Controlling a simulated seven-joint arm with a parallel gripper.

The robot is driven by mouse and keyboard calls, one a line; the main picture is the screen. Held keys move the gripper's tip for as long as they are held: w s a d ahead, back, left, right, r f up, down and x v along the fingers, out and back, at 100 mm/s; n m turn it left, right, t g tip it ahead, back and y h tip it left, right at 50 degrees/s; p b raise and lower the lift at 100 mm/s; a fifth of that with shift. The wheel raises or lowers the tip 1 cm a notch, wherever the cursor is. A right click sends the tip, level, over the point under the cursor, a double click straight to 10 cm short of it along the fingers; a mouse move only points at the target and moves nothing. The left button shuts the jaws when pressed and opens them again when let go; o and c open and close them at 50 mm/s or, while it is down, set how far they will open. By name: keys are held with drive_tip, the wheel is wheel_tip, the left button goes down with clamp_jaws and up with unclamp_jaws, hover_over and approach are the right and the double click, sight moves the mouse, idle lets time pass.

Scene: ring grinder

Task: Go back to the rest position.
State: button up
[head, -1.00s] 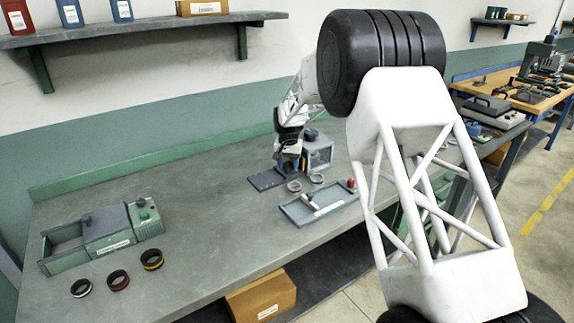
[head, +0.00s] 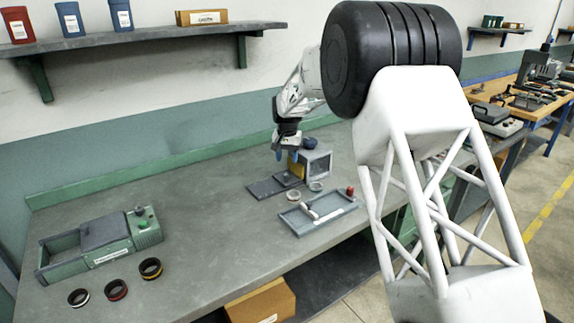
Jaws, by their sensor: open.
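My gripper (head: 289,152) hangs above the bench (head: 205,205), over the dark plate and beside the grey box. Its fingers point down and are open; nothing shows between them, though they are small in this view. The grey box-shaped device (head: 318,163) with a yellow part (head: 295,168) on its left stands just right of and below the fingers. The dark flat plate (head: 264,188) lies in front of it. My arm covers the right part of the bench.
A grey tray (head: 335,216) holds a small tool, with pale rings (head: 293,195) behind it. A green grinder unit (head: 98,243) stands at left, with three dark rings (head: 150,268) in front. A shelf (head: 150,35) runs along the wall. The bench middle is clear.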

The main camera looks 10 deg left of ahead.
drive_tip(key=shift+r, duration=0.55)
drive_tip(key=shift+d, duration=0.1)
drive_tip(key=shift+s+d+r, duration=0.15)
drive_tip(key=shift+r, duration=0.05)
drive_tip(key=s+d+r+t, duration=0.1)
drive_tip(key=s+d+r, duration=0.7)
drive_tip(key=s+d, duration=0.45)
drive_tip(key=s+d+r, duration=0.8)
drive_tip(key=s+d, duration=0.4)
drive_tip(key=s, duration=0.1)
drive_tip(key=s+d+f, duration=0.1)
drive_tip(key=s+d, duration=0.3)
drive_tip(key=s, duration=0.7)
drive_tip(key=s+d+f+t, duration=0.1)
drive_tip(key=s+d, duration=0.3)
drive_tip(key=s, duration=0.7)
drive_tip(key=s+d+f, duration=0.3)
drive_tip(key=s+d, duration=0.1)
drive_tip(key=s, duration=0.7)
drive_tip(key=shift+s+d+t, duration=0.3)
drive_tip(key=shift+s+d, duration=0.05)
drive_tip(key=shift+s, duration=0.05)
